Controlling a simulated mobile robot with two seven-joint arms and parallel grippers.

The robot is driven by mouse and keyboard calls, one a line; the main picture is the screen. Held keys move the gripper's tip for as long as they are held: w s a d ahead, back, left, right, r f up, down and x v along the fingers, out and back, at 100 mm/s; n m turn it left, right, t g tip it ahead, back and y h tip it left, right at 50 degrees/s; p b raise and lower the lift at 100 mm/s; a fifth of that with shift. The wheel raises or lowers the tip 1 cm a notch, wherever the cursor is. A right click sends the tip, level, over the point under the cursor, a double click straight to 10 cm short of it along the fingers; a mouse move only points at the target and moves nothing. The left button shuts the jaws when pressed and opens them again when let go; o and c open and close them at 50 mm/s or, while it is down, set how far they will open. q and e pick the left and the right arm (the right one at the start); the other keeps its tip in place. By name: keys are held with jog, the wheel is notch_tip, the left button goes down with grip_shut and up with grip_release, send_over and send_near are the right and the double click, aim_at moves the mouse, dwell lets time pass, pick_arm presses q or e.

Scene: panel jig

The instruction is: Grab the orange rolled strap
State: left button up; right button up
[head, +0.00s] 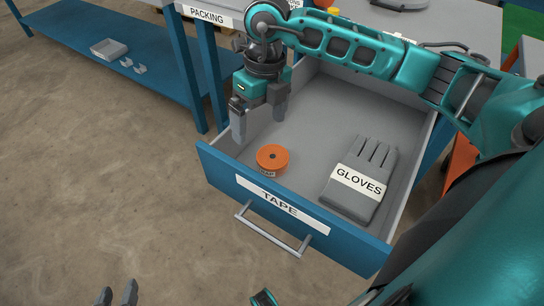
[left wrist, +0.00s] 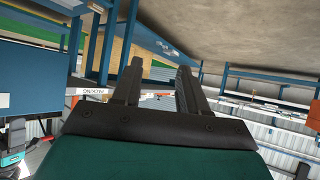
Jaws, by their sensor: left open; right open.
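The orange rolled strap (head: 272,155) lies in the front left part of an open drawer (head: 222,168). It is a round roll with a dark centre, and a label shows on its front side. My right gripper (head: 259,117) is open and points down over the left side of the drawer, behind and a little left of the strap, apart from it. My left gripper (head: 117,294) shows only its fingertips at the bottom left of the head view. In the left wrist view it (left wrist: 159,88) is open and empty.
Grey gloves (head: 357,185) with a GLOVES label lie right of the strap. The drawer front is blue, with a TAPE label (head: 282,204) and a metal handle (head: 272,230). A blue shelf (head: 75,45) at the back left holds a small grey tray (head: 109,49).

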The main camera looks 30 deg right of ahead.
jog(key=w+d+h, duration=0.1)
jog(key=d+h, duration=0.1)
jog(key=d, duration=0.1)
jog(key=b, duration=0.2)
send_over(272, 156)
jog(key=shift+m, duration=0.3)
jog(key=f, duration=0.7)
jog(key=shift+w+f, duration=0.15)
jog(key=shift+w, duration=0.1)
jog(key=shift+f, duration=0.45)
jog(key=f, duration=0.1)
jog(key=f+b, duration=0.1)
jog(key=f, duration=0.1)
jog(key=f+b, duration=0.1)
jog(key=shift+s+f, duration=0.2)
jog(key=shift+s, duration=0.05)
jog(key=shift+f, duration=0.25)
jog(key=shift+c, duration=0.4)
pick_arm(q)
jog(key=f, duration=0.2)
jog(key=d, duration=0.1)
jog(key=shift+w+f, duration=0.4)
pick_arm(e)
jog(key=c, duration=0.9)
